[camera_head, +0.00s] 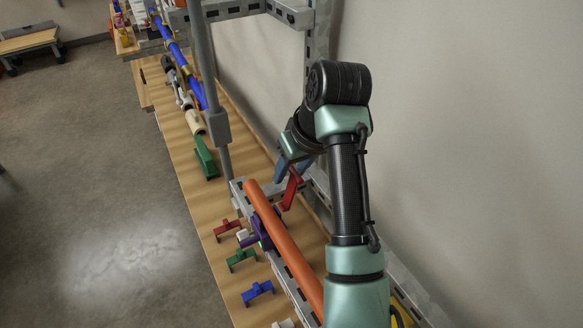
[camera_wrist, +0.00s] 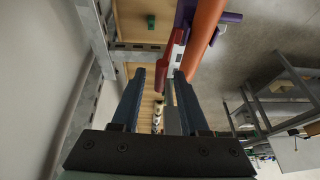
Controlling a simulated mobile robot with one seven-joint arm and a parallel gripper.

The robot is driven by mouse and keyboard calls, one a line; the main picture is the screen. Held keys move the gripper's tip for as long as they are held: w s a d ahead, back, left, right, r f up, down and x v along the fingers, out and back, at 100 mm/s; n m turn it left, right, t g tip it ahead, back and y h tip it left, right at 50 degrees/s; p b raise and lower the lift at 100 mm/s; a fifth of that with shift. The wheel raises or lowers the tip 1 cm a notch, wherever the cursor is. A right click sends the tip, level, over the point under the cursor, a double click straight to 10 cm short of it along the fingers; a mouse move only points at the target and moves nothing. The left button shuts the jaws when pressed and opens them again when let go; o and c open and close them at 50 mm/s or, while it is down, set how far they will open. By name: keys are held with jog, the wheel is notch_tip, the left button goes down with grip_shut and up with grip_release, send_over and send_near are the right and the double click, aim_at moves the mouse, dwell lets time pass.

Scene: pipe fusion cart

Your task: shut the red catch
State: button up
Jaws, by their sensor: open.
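The red catch (camera_head: 290,190) is a bent red lever beside the orange pipe, on the wall side of the purple clamp (camera_head: 262,232). It stands up at an angle, with its upper end close to my gripper (camera_head: 291,170). The fingers are apart; I cannot tell whether one touches the catch. The orange pipe (camera_wrist: 207,25) runs just beyond it.
The orange pipe (camera_head: 285,245) lies along a slotted grey rail on the wooden bench (camera_head: 188,152). Loose red (camera_head: 227,229), green (camera_head: 241,259) and blue (camera_head: 257,292) brackets lie to its left. A grey post (camera_head: 205,75) rises nearby; the wall is on the right.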

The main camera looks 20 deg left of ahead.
grip_shut()
dwell(1.4)
